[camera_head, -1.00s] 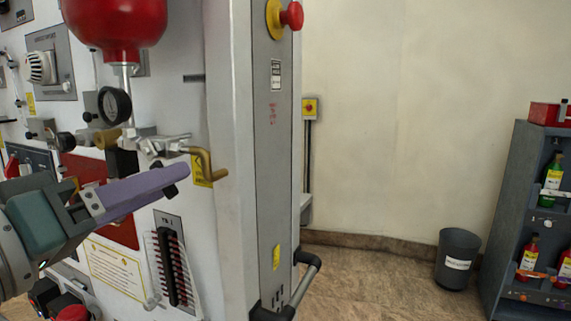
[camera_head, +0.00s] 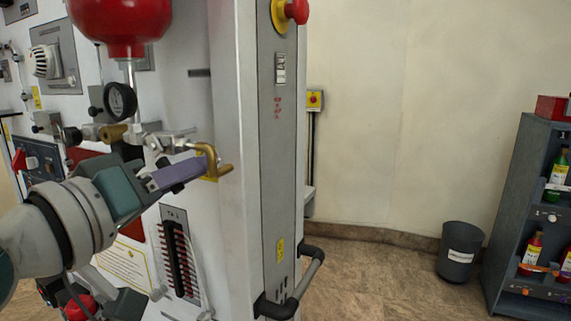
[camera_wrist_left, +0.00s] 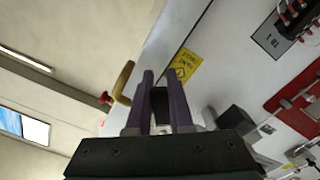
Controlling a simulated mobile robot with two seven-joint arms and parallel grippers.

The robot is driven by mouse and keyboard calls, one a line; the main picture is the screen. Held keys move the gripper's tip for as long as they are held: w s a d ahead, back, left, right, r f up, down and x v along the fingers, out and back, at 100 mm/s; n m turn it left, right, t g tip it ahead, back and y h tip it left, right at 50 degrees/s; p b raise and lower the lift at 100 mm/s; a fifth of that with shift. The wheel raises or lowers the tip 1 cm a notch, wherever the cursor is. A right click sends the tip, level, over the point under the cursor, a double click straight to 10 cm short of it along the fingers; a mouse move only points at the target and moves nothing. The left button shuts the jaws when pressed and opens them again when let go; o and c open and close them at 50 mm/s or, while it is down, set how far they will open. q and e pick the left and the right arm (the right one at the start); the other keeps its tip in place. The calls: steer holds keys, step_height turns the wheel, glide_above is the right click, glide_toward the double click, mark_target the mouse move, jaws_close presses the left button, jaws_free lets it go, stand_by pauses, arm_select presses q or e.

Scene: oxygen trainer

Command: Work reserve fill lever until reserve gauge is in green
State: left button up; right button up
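The brass crank-shaped lever (camera_head: 211,157) sticks out from the trainer panel below the red tank (camera_head: 118,22). A round black-faced gauge (camera_head: 119,101) sits under the tank; its reading is too small to make out. My left gripper (camera_head: 198,168) has its purple fingertips right at the lever in the head view, partly overlapping it. In the left wrist view the two fingers (camera_wrist_left: 163,82) are apart, with a dark part of the panel showing between them. The brass handle (camera_wrist_left: 123,82) lies just left of the fingers there, outside the gap. My right gripper is not in view.
A slotted black-and-red strip (camera_head: 178,252) is below the lever. A bin (camera_head: 460,252) and bottle shelf (camera_head: 530,220) stand right, with free floor between.

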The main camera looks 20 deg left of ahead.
arm_select(q)
jaws_close()
steer(key=shift+m, duration=0.3)
steer(key=shift+w+a+f+m+p, duration=0.15)
steer(key=shift+a+m+p, duration=0.3)
steer(key=shift+m, duration=0.65)
steer(key=shift+s+a+f+m+p, duration=0.1)
steer(key=shift+a+m+p, duration=0.25)
steer(key=shift+m, duration=0.75)
steer(key=shift+w+a+f+m+p, duration=0.15)
steer(key=shift+a+m+p, duration=0.3)
steer(key=shift+m, duration=0.65)
steer(key=shift+s, duration=0.1)
steer(key=o, duration=0.6)
jaws_free()
steer(key=shift+c, duration=0.2)
